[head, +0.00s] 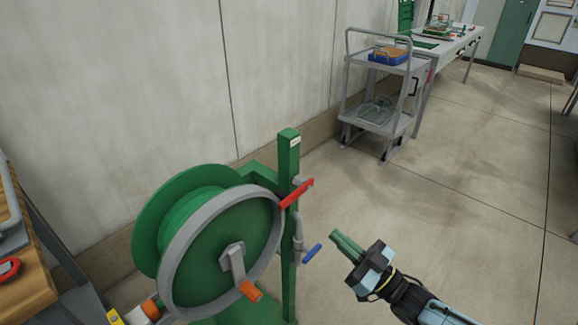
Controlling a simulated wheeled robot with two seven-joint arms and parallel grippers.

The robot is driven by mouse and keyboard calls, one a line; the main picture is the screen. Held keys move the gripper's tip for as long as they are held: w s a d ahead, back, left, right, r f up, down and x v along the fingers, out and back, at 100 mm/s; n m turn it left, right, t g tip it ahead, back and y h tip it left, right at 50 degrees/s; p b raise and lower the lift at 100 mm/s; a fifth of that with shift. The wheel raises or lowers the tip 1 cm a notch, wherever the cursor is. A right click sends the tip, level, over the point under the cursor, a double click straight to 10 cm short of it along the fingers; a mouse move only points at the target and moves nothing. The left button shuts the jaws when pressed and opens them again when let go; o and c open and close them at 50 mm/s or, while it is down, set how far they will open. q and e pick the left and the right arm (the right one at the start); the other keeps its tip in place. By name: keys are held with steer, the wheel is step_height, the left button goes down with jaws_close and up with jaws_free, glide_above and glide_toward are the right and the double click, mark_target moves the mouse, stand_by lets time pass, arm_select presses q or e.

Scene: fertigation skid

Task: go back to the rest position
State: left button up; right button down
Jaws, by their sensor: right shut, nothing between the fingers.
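My right gripper (345,248) is in the lower middle of the head view, its arm coming in from the lower right. Its green fingers are together with nothing between them. It is in free air to the right of a green post (289,220), apart from it. A blue-handled valve (311,253) on the post is a little to the left of the fingertips. My left gripper is not in view.
A green hose reel (215,240) with an orange crank knob (251,291) stands left of the post. A red lever (297,194) sticks out from the post. A grey cart (382,121) and a table (450,45) stand farther back.

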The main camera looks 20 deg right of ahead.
steer(key=s+d+f+m+g+h, duration=0.1)
steer(key=s+d+f+g+h, duration=0.15)
steer(key=f, duration=0.75)
steer(key=s+d+f+m+g+h, duration=0.1)
steer(key=s+f+g+h, duration=0.2)
steer(key=f, duration=0.7)
steer(key=s+d+f+m+g+h, duration=0.1)
steer(key=s+f+g+h, duration=0.2)
steer(key=f, duration=0.7)
steer(key=s+a+f+g+h, duration=0.1)
steer(key=s+f+g, duration=0.4)
steer(key=s, duration=0.8)
steer(key=s+a+f+g, duration=0.1)
steer(key=s+f+g, duration=0.4)
steer(key=s+f, duration=0.5)
steer(key=s, duration=0.3)
steer(key=shift+f+h, duration=0.35)
steer(key=shift+a, duration=0.1)
